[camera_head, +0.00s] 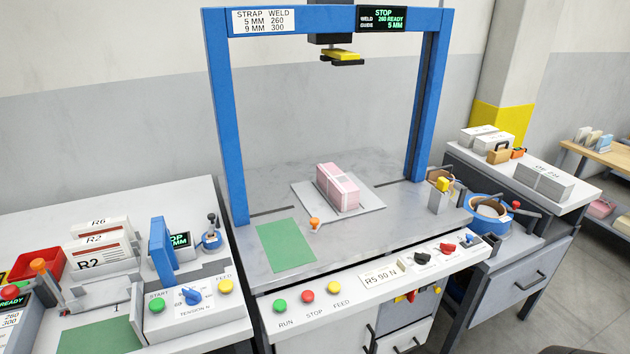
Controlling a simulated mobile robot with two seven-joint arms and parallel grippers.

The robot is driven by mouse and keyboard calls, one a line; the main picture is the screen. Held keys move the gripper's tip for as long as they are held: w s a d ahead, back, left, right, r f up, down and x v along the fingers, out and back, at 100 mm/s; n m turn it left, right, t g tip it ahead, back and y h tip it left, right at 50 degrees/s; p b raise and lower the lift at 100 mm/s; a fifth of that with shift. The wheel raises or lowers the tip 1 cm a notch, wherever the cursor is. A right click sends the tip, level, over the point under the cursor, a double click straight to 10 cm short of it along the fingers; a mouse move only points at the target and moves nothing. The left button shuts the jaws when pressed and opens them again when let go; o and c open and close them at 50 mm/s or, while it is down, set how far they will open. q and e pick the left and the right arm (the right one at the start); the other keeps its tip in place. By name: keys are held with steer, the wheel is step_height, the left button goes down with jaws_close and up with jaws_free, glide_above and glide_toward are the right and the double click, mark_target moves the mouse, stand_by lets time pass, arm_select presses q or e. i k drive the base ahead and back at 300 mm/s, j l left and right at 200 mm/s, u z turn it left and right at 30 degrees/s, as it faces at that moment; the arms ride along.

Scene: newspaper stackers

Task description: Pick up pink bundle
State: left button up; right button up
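The pink bundle (337,188) is a small block-shaped stack with a pale strap around it. It sits on a light square plate (366,205) in the middle of the strapping machine's grey table, under the blue frame. Nothing touches it from above. Neither of my grippers shows in the head view, so I cannot see whether they are open or shut.
The blue frame (221,120) stands around the bundle, with a yellow-tipped head (343,56) hanging above. A green mat (285,245) and an orange knob (314,223) lie in front. Grey bundles (543,181) sit on the right bench. Buttons line the front panel (375,285).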

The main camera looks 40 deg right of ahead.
mark_target(337, 187)
steer(key=l+u, duration=0.25)
steer(key=k+l+u, duration=0.1)
steer(key=l+u, duration=0.15)
steer(key=l, duration=0.15)
steer(key=k+l, duration=0.1)
steer(key=l, duration=0.5)
steer(key=k+l, duration=0.15)
steer(key=l, duration=0.15)
